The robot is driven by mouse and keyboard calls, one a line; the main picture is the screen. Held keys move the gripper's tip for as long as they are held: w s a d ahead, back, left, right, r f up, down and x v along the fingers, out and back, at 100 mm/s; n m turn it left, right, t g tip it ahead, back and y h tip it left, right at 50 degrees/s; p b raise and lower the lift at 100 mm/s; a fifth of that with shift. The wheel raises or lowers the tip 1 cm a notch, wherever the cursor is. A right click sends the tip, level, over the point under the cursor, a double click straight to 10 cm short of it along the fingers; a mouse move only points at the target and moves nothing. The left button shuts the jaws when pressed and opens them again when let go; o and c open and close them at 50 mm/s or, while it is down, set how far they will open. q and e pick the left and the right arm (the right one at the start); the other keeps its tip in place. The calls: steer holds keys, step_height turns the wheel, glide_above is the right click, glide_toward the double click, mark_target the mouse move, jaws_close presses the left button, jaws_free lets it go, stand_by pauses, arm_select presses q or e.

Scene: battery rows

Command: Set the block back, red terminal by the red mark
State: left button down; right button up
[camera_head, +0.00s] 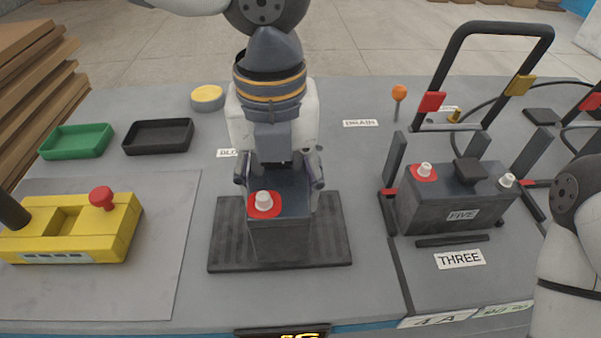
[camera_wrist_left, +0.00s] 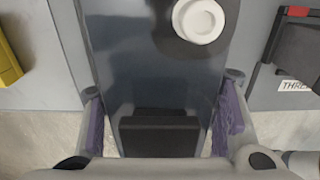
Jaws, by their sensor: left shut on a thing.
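My left gripper (camera_head: 283,165) comes down from the top of the head view and is shut on a dark grey block (camera_head: 282,232). The block's red terminal with a white cap (camera_head: 263,203) faces near left. The block is over the black ribbed mat (camera_head: 330,225); I cannot tell whether it touches it. In the left wrist view the fingers flank the block (camera_wrist_left: 150,70), with a white-capped terminal on a dark pad (camera_wrist_left: 199,20) and a black handle (camera_wrist_left: 160,135) visible. Red marks (camera_head: 388,191) show at the rack bay on the right. My right gripper is not in view.
A block labelled FIVE (camera_head: 450,205) stands behind the THREE label (camera_head: 460,259), between dark posts with a tall hoop (camera_head: 495,28) behind. A yellow unit (camera_head: 75,235) sits left. Green (camera_head: 76,141) and black (camera_head: 158,136) trays and an orange-topped pin (camera_head: 399,93) stand further back.

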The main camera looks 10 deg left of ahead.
arm_select(q)
steer(key=f, duration=0.2)
steer(key=f+b, duration=0.1)
steer(key=shift+w+a+f, duration=0.1)
steer(key=shift+a+f, duration=0.25)
steer(key=shift+f, duration=0.05)
steer(key=shift+r, duration=0.1)
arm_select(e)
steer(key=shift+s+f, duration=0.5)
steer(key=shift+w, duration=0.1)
arm_select(q)
steer(key=c, duration=0.6)
jaws_free()
steer(key=shift+f, duration=0.2)
step_height(320, 180, up, 11)
steer(key=shift+r+p, duration=0.1)
steer(key=shift+p, duration=1.15)
steer(key=shift+r, duration=0.55)
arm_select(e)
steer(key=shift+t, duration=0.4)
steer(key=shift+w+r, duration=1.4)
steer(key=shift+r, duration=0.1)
